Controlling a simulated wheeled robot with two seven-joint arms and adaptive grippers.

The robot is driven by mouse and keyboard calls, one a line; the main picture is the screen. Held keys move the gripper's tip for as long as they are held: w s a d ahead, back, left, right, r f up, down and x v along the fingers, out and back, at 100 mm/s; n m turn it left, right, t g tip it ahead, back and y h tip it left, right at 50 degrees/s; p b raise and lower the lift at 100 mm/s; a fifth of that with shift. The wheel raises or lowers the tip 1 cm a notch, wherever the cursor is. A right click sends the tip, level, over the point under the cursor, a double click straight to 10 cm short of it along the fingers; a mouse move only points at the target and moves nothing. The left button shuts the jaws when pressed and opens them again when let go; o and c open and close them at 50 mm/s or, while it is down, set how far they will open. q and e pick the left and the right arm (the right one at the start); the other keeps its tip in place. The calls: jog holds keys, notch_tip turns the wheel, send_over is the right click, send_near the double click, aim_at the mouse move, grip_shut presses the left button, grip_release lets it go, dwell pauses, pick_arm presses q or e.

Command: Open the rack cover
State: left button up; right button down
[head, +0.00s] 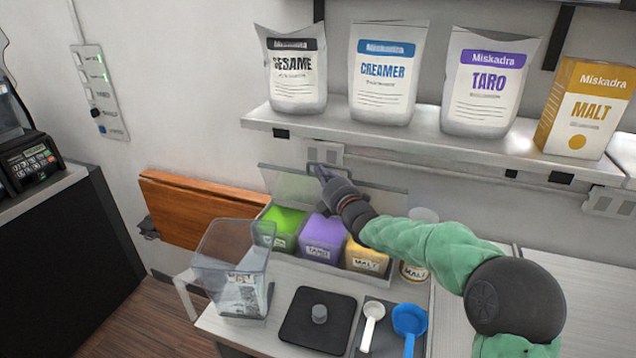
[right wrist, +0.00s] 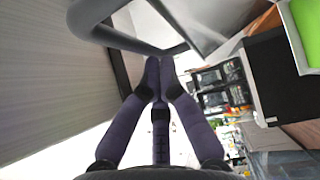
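The rack (head: 292,262) holds several bins at the back of the counter, with green, purple and yellow contents. Its clear cover (head: 285,182) stands raised along the rear of the rack, and the bins are uncovered at the front. My right gripper (head: 319,172) is at the upper edge of the cover, left of its middle. My left gripper is out of view.
A clear bin (head: 232,262) stands at the counter's left edge. A black lid (head: 318,320), a white scoop (head: 371,325) and a blue scoop (head: 408,322) lie in front of the rack. A shelf (head: 420,140) with bags and a malt box hangs above my right arm.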

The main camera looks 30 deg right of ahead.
pick_arm(q)
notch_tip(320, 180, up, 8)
jog(key=p, duration=0.7)
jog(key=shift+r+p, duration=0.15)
jog(key=shift+p, duration=0.2)
pick_arm(e)
jog(key=w+d+r+m+g, duration=0.2)
jog(key=w+d, duration=0.3)
jog(key=d, duration=0.1)
jog(key=shift+w+d, duration=0.25)
jog(key=shift+a, duration=0.1)
